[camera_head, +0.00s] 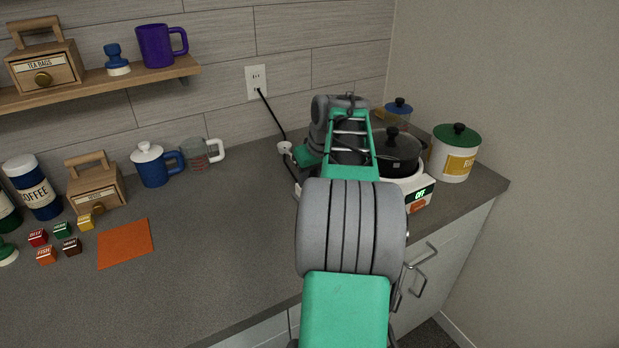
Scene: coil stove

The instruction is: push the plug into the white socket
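A small white socket piece (285,148) lies on the counter, left of my arm's far end. A black cord (272,113) runs down to it from the wall outlet (256,82). A dark cord stretch (292,170) shows just below the white piece. I cannot make out the plug; it is too small or hidden by my arm. My gripper is at the far end of my green and grey arm, close to the right of the white piece. My arm hides its fingertips, so I cannot tell whether they are open or hold anything.
A white coil stove (424,192) with an "OFF" display carries a dark lidded pot (397,152), right of my arm. A white canister with green lid (455,152) stands beyond.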

